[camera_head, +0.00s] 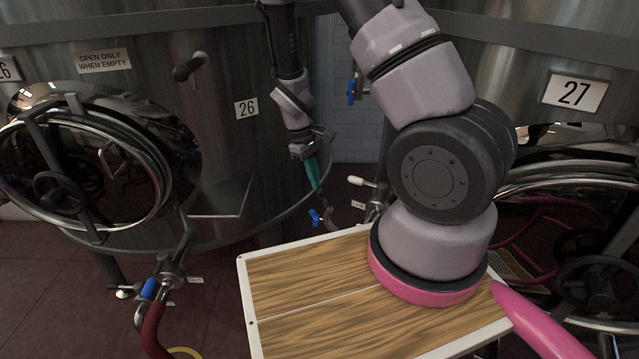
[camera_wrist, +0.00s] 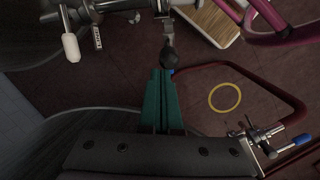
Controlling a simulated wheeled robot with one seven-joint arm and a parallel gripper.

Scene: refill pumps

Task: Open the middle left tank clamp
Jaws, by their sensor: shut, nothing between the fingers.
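My gripper (camera_head: 317,184) has teal fingers and points down beside tank 26 (camera_head: 225,160). In the wrist view its fingers (camera_wrist: 163,74) are together and empty. Just past their tips is a dark round knob (camera_wrist: 168,57) on a short metal stem; I cannot tell whether they touch. The stem leads to metal pipe fittings (camera_wrist: 125,5) at the top edge. A blue-handled valve (camera_head: 316,217) sits below the fingers in the head view. Another blue-handled valve (camera_head: 148,288) is at lower left. I cannot tell for sure which fitting is the middle left tank clamp.
A white-handled lever (camera_head: 362,181) stands right of my gripper, and also shows in the wrist view (camera_wrist: 70,46). Tank 27's label (camera_head: 575,93) is at right. My wood-topped base (camera_head: 300,300) is in front. A yellow ring (camera_wrist: 225,97) and red hose (camera_wrist: 290,90) lie low.

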